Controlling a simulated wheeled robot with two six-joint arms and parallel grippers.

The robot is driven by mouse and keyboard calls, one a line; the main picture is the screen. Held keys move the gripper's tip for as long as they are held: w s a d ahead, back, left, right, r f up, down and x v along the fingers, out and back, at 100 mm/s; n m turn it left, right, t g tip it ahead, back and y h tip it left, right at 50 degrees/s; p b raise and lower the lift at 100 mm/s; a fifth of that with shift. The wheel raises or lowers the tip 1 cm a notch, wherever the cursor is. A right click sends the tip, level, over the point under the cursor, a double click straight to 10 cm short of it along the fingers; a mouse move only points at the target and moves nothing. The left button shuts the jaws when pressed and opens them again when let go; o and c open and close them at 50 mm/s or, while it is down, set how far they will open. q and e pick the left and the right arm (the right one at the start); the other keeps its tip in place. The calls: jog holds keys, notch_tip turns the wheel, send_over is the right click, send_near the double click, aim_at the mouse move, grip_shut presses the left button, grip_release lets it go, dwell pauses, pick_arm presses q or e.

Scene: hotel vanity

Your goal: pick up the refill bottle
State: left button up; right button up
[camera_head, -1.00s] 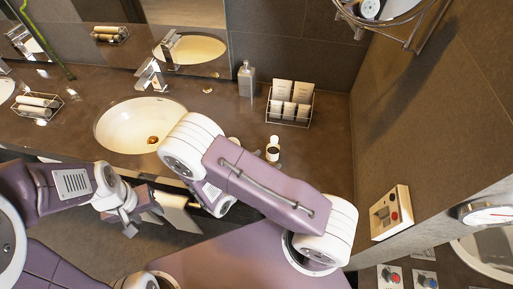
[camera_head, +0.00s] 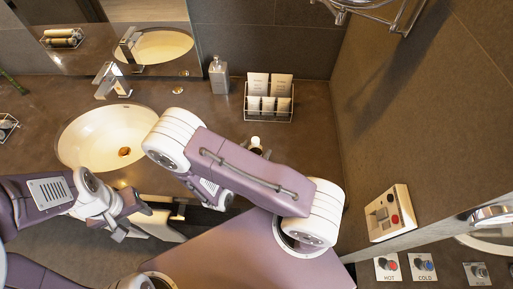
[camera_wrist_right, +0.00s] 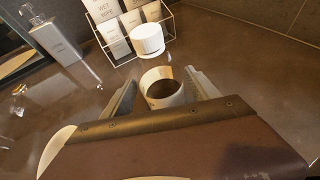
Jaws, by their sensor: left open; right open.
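In the head view a small white-topped item (camera_head: 255,142) shows at the upper edge of my right arm, which hides most of that gripper. My left gripper (camera_head: 136,220) is open and empty, low in front of the counter.
A grey pump dispenser (camera_head: 218,76) stands by the back wall, beside a wire rack (camera_head: 268,116) of toiletries. The basin (camera_head: 85,136) with its tap (camera_head: 110,80) is at left. A wall bounds the right side, with a control panel (camera_head: 388,213). Counter between rack and right wall is clear.

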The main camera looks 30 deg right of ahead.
aim_at(256, 139)
jog(key=shift+w+d, duration=0.1)
jog(key=shift+s, duration=0.2)
jog(key=shift+c, duration=0.7)
jog(key=shift+s+a+r, duration=0.2)
jog(key=shift+s+a, duration=0.05)
jog(key=shift+s, duration=0.05)
jog(key=c, duration=0.5)
jog(key=shift+s+a+r, duration=0.1)
jog(key=shift+s, duration=0.05)
jog(key=c, duration=0.5)
grip_shut()
jog(key=shift+w, duration=0.3)
notch_tip(256, 139, up, 10)
jog(key=shift+f+p, duration=0.1)
jog(key=shift+p, duration=0.35)
